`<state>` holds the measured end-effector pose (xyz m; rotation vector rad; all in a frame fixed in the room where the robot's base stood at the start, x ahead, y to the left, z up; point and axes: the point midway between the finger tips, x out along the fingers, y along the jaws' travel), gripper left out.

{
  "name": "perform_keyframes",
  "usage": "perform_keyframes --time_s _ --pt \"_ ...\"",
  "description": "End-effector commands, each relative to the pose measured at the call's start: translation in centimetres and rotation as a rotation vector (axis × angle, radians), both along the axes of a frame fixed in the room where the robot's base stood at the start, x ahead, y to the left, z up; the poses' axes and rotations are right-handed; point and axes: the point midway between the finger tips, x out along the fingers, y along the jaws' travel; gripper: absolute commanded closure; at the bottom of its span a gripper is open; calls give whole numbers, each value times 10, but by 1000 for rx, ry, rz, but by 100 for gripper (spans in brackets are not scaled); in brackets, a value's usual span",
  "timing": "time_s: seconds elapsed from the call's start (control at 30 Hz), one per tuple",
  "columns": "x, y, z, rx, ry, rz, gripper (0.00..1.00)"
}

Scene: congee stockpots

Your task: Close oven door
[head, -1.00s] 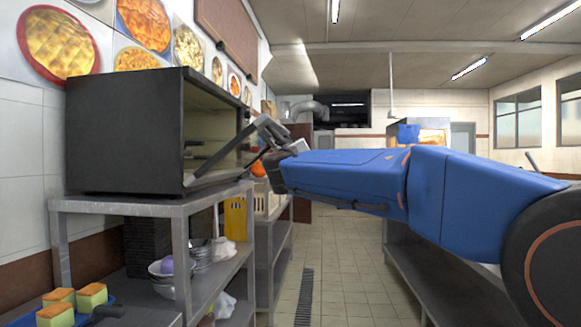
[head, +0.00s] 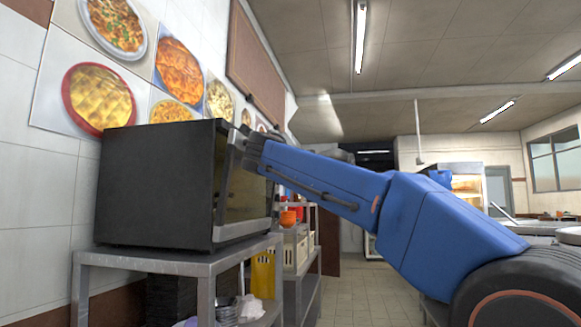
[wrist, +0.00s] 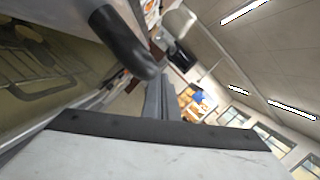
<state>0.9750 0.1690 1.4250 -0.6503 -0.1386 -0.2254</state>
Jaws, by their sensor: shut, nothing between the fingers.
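The oven (head: 155,187) is a black box on a steel table at the left of the head view. Its glass door (head: 246,193) stands upright at the oven's front, flush or nearly so; whether a small gap remains I cannot tell. My gripper (head: 247,150) is at the upper part of the door, partly hidden by my blue arm. In the wrist view the gripper (wrist: 162,98) is shut and empty, beside a dark rounded bar (wrist: 125,42), which looks like the door handle. The door glass (wrist: 45,75), with racks showing through, fills the left of that view.
The steel table (head: 180,264) bears the oven. Beyond it stands a shelf with crates (head: 299,250) and an orange bowl (head: 288,218). Pizza pictures (head: 100,97) hang on the wall behind. The aisle floor (head: 350,285) is clear.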

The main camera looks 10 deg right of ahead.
Motion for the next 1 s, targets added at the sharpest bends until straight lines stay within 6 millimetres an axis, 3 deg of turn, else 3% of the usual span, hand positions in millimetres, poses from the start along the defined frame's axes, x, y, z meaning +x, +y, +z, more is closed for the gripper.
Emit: perform_keyframes --time_s 0.33,1.0 --pt "9 33 14 0 0 1 100" --pt "11 40 15 -2 1 5 100"
